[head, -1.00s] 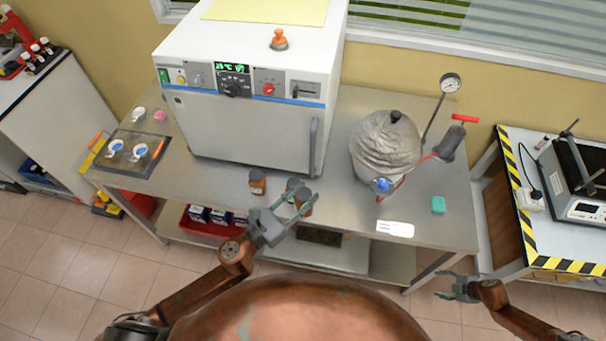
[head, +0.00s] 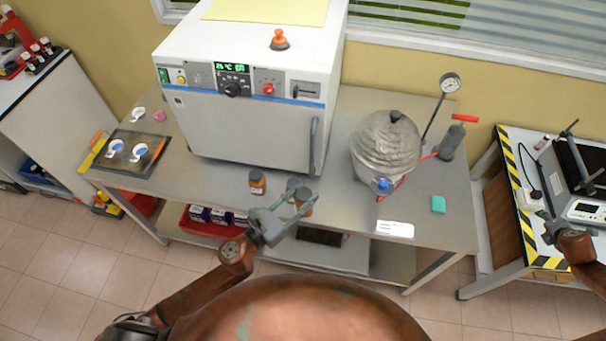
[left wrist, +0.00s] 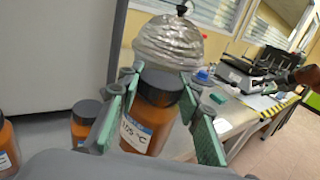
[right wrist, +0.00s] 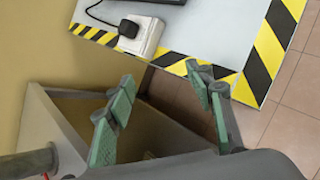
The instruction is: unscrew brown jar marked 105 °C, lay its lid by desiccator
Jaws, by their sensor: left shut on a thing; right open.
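Brown jars with dark grey lids stand on the steel bench (head: 340,215) before the oven. My left gripper (head: 289,203) is shut on one brown jar (head: 304,208), its fingers at either side near the lid. In the left wrist view this jar (left wrist: 142,132) is upright with its dark lid (left wrist: 160,84) on; its white label ends in "°C", but the digits are hard to read. Two other jars stand to its left, one clear of the gripper (head: 257,184). The foil-wrapped dome, apparently the desiccator (head: 385,150), stands farther right. My right gripper (head: 545,222) is open and empty by the right bench.
The white oven (head: 245,130) stands behind the jars. A pump and gauge (head: 450,82) stand by the dome. A white card (head: 395,229) and a green block (head: 438,204) lie on the bench. The right bench has a striped edge (head: 515,190); bare bench shows between jars and dome.

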